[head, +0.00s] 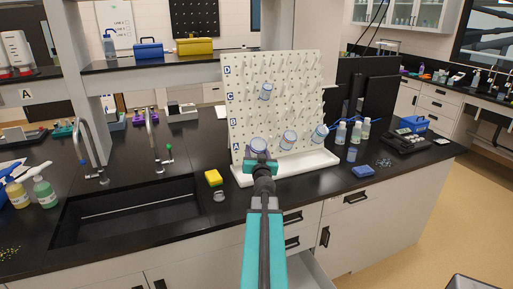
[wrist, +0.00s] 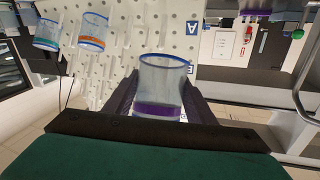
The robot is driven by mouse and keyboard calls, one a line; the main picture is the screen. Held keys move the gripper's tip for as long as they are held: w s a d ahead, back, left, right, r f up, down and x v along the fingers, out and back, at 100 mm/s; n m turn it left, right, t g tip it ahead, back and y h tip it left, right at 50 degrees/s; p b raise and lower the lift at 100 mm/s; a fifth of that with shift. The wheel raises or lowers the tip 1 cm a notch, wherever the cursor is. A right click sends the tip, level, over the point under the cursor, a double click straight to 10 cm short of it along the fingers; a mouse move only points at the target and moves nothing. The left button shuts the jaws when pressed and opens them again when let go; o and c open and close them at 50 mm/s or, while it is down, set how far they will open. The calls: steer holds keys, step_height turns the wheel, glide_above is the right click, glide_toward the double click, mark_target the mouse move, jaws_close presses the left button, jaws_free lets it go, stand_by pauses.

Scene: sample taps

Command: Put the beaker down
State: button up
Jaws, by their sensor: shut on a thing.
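The beaker (wrist: 163,80) is clear, with a blue rim and a purple band. It sits between the two dark fingers of my gripper (wrist: 160,103) in the wrist view. In the head view, the beaker (head: 258,145) shows just beyond my gripper (head: 262,162), in front of the lower left of the white pegboard drying rack (head: 285,75). My gripper is shut on the beaker. I cannot tell whether the beaker touches a peg or the board. The rack's white drip tray (head: 318,163) lies below, partly hidden by my arm.
A yellow sponge (head: 213,177) lies left of the tray, by the black sink (head: 130,212). Small bottles (head: 341,133) stand to the right.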

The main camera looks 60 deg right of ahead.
steer(key=shift+v, duration=1.3)
steer(key=w+a+f+n+t+y+b, duration=0.15)
steer(key=w+a+n+y, duration=0.3)
steer(key=w+a, duration=0.5)
steer(key=w+a+f+n+t+y, duration=0.3)
steer(key=w+a+y, duration=0.25)
steer(key=a, duration=0.65)
steer(key=w+a+f+n+t+y, duration=0.25)
steer(key=w+a+y, duration=0.25)
steer(key=w+a, duration=0.45)
steer(key=s+a+f+n+g+y, duration=0.1)
steer(key=a+f+n+g+y, duration=0.1)
steer(key=a, duration=1)
steer(key=s+a+f+n+g+y+b, duration=0.1)
steer(key=a+n+y, duration=0.4)
steer(key=a, duration=0.7)
steer(key=s+a+f+n+g+y+b, duration=0.1)
steer(key=a+f+n+g+y, duration=0.2)
steer(key=a+y, duration=0.4)
steer(key=a+n+g, duration=0.1)
steer(key=a, duration=0.3)
steer(key=shift+s+a+f+g, duration=0.15)
steer(key=shift+s+a+g, duration=0.15)
steer(key=shift+s+a, duration=0.1)
